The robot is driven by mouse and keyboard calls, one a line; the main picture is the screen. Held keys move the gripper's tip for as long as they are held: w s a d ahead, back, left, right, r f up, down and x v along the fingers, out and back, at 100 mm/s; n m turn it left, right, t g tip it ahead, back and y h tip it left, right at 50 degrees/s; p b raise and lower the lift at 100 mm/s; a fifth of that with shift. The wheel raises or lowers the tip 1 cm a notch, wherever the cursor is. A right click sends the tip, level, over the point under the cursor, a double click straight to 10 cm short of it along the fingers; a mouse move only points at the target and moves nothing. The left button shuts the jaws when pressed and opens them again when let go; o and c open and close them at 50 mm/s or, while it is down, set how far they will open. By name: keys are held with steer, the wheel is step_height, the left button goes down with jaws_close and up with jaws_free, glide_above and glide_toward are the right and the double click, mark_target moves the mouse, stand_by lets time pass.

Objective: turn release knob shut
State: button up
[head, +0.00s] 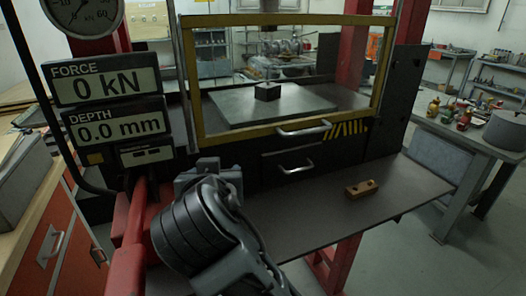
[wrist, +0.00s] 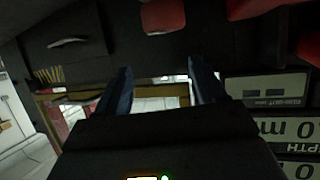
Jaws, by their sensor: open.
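My gripper (head: 208,172) is in front of the black press body, to the right of the red upright parts (head: 138,220) below the displays. In the wrist view its two dark fingers (wrist: 160,88) are apart with nothing between them. A red block (wrist: 162,16) shows beyond the fingers at the top of the wrist view, with another red part (wrist: 250,10) to its right. I cannot tell which of these, if any, is the release knob. My arm hides part of the area below the displays in the head view.
The force display (head: 105,83) reads 0 kN and the depth display (head: 115,123) 0.0 mm. A yellow-framed guard (head: 285,139) with a handle fronts the press. A wooden block (head: 361,189) lies on the grey shelf (head: 310,215). A side bench (head: 470,135) stands right.

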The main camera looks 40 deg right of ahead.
steer(key=s+d+r+b, duration=0.1)
steer(key=s+d+r, duration=0.4)
steer(key=d, duration=0.4)
steer(key=shift+s+r, duration=0.15)
steer(key=shift+r, duration=0.35)
